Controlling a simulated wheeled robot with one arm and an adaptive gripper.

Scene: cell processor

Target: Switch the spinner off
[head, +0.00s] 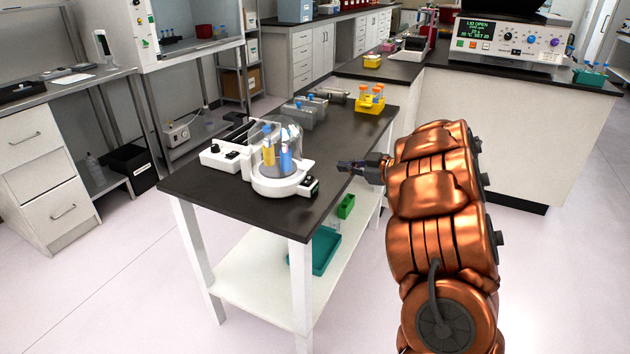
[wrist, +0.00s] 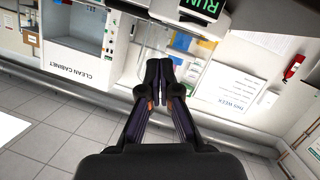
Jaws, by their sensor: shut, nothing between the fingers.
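The spinner (head: 280,183) is a white machine with a clear domed lid, standing near the front of the dark-topped table in the head view. Yellow and blue tubes show under its dome. A small dark panel (head: 309,186) sits on its right side. My gripper (head: 347,166) is to the right of the spinner, apart from it, with its fingers pointing left. In the wrist view my gripper (wrist: 163,80) is shut and empty. A green "RUN" display (wrist: 205,8) on a white housing shows at the top edge of the wrist view; most of that housing is cut off.
A white control box (head: 222,156) stands left of the spinner. Grey racks (head: 305,112) and a yellow tube rack (head: 369,105) stand farther back on the dark table (head: 215,190). A bench with a "LID OPEN" machine (head: 510,40) is behind at right. The tabletop's front corner is clear.

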